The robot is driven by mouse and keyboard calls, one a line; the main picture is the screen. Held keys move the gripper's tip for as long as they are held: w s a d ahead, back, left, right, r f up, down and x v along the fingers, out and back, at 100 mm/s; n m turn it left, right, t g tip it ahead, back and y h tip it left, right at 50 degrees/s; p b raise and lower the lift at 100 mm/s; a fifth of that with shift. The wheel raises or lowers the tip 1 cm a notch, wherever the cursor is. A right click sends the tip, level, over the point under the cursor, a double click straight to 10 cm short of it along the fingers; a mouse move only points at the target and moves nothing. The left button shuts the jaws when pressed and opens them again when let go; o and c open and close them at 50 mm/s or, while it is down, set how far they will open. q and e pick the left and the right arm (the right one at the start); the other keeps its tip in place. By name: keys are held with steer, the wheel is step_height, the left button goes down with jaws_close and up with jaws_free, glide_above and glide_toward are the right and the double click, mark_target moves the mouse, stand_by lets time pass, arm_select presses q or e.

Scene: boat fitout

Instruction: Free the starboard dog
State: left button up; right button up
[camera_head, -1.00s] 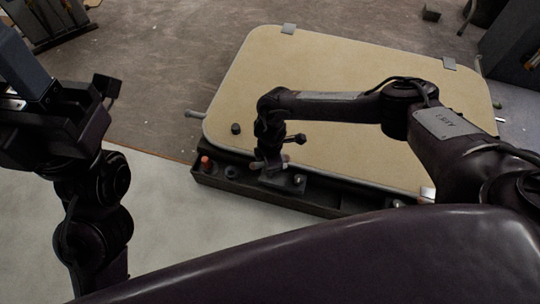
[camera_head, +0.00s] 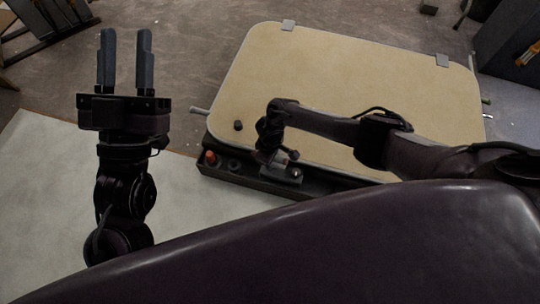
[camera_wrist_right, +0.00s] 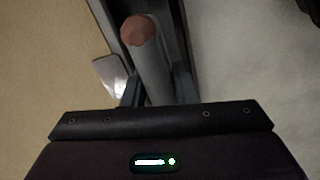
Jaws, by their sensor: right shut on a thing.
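The tan hatch panel (camera_head: 330,80) with a grey rim lies flat, with a dark trough (camera_head: 240,180) along its near edge. My right gripper (camera_head: 279,170) is down at the trough, its fingers largely hidden in the head view. I cannot tell whether this rod is the starboard dog's handle. A small silvery plate (camera_wrist_right: 112,76) shows left of the rod. My left gripper (camera_head: 125,40) is open and empty, fingers pointing away, left of the panel.
A red piece (camera_head: 210,157) and a dark round piece (camera_head: 234,165) sit at the trough's left end. A black knob (camera_head: 238,126) is on the panel. A grey rod end (camera_head: 199,111) sticks out at left. Pale floor (camera_head: 50,190) is clear at left.

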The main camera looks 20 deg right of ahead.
steer(key=shift+o, duration=0.6)
steer(key=shift+s+m+p, duration=0.15)
steer(key=shift+m+p, duration=0.45)
steer(key=shift+m, duration=0.6)
arm_select(q)
step_height(320, 180, down, 12)
steer(key=w+d+g+y, duration=0.1)
steer(key=w+g+y, duration=0.1)
steer(key=g, duration=0.4)
steer(key=shift+d, duration=0.35)
steer(key=shift+f, duration=0.1)
arm_select(e)
steer(key=o, duration=0.9)
steer(key=shift+c, duration=0.2)
